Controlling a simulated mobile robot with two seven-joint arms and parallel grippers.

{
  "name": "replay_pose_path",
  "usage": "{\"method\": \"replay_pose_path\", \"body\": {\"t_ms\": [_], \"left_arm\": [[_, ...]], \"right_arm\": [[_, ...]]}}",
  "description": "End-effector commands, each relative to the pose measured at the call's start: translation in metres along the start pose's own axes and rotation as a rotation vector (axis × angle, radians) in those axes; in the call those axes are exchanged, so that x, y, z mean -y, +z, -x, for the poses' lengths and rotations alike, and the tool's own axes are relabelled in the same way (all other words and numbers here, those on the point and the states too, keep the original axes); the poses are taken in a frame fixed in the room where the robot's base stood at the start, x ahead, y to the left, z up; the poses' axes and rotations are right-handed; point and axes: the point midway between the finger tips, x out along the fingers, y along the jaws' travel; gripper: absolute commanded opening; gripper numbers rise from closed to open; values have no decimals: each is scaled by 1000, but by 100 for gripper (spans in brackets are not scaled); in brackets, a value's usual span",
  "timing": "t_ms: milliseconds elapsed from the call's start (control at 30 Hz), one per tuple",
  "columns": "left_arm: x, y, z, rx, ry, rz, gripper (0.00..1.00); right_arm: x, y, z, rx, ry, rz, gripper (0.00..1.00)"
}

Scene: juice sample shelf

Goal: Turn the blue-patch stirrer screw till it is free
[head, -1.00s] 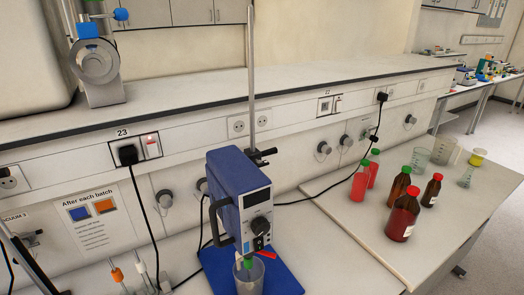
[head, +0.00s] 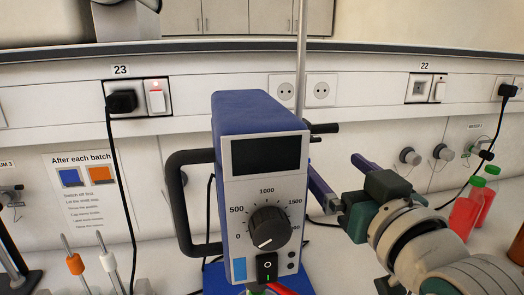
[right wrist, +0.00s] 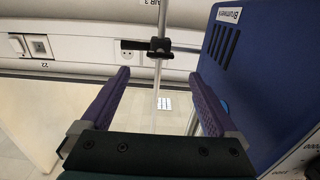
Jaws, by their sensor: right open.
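The stirrer (head: 262,180) stands in the middle of the head view, a blue box with a grey front, dial and dark screen. Its blue patch (head: 239,269) is at the lower left of the front. A black clamp with a screw handle (head: 323,128) sits on the upright rod (head: 301,60) behind it; the clamp (right wrist: 158,46) also shows in the right wrist view. My right gripper (head: 333,163) is open and empty at the stirrer's right side, below the handle. In the right wrist view, its purple fingers (right wrist: 159,76) stand apart, short of the clamp. My left gripper is out of view.
Red bottles (head: 468,212) with green caps stand at the right. A black cable (head: 120,190) hangs from socket 23 at the left. The wall channel (head: 210,105) with sockets runs behind the rod. A sign (head: 88,195) is on the wall at left.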

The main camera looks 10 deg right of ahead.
Motion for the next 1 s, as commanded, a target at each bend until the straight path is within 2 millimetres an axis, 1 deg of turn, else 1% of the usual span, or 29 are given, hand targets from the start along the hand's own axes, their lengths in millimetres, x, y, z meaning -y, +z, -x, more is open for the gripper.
{"method": "replay_pose_path", "body": {"t_ms": [100, 300, 500, 700, 967, 1000], "left_arm": [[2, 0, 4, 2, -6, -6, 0], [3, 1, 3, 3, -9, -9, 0], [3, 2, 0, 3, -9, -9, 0], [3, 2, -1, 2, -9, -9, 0], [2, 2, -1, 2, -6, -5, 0], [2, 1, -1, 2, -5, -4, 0]], "right_arm": [[0, -4, -18, -1, 0, 0, 95], [0, -2, -53, 1, 0, 0, 95], [0, 0, -78, 2, 0, 0, 95], [0, -1, -88, 2, 0, 0, 95], [0, -1, -90, 3, 0, 0, 95], [0, -1, -89, 3, 0, 0, 94]]}}
